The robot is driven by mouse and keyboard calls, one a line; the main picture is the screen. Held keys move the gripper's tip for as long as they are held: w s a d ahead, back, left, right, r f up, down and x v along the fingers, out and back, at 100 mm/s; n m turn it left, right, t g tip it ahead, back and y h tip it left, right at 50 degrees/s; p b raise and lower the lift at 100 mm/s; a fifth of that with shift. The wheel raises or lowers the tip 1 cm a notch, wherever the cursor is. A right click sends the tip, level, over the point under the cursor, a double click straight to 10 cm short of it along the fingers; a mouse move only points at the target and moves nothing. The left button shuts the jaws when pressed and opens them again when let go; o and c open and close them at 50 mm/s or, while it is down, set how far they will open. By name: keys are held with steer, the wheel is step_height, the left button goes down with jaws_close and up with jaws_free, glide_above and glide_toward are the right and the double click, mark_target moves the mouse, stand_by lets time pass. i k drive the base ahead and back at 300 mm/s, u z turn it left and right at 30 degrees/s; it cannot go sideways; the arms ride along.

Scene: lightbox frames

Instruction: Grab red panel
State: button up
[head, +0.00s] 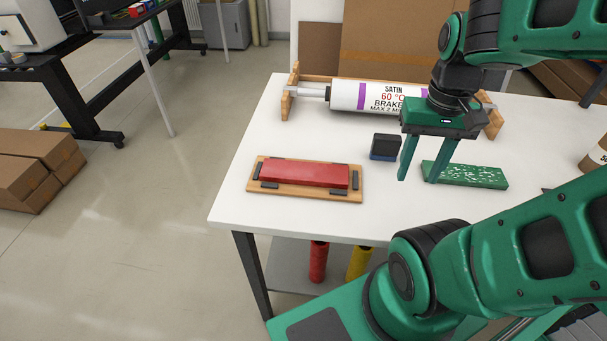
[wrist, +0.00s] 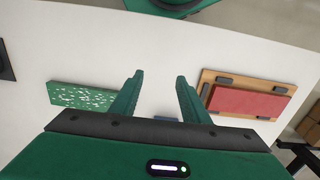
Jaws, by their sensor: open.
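The red panel (head: 305,174) is a flat red block lying on a wooden board (head: 262,189) with dark blocks around its edges, at the left front of the white table. It also shows in the wrist view (wrist: 246,102), to the right of my gripper. My gripper (head: 418,181) is open and empty above the table, to the right of the red panel. In the wrist view its two fingers (wrist: 157,78) point toward the white tabletop with nothing between them.
A green speckled block (head: 465,174) lies just right of my gripper. A dark block with a blue base (head: 385,147) stands behind it. A large labelled roll (head: 365,96) rests in a wooden cradle (head: 290,92) at the back. The white table (head: 232,197) is bare around the board.

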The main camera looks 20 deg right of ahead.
mark_target(325, 176)
steer(key=k, duration=0.45)
steer(key=z, duration=1.75)
steer(key=k, duration=1.35)
steer(key=u, duration=0.75)
steer(key=i, duration=1.05)
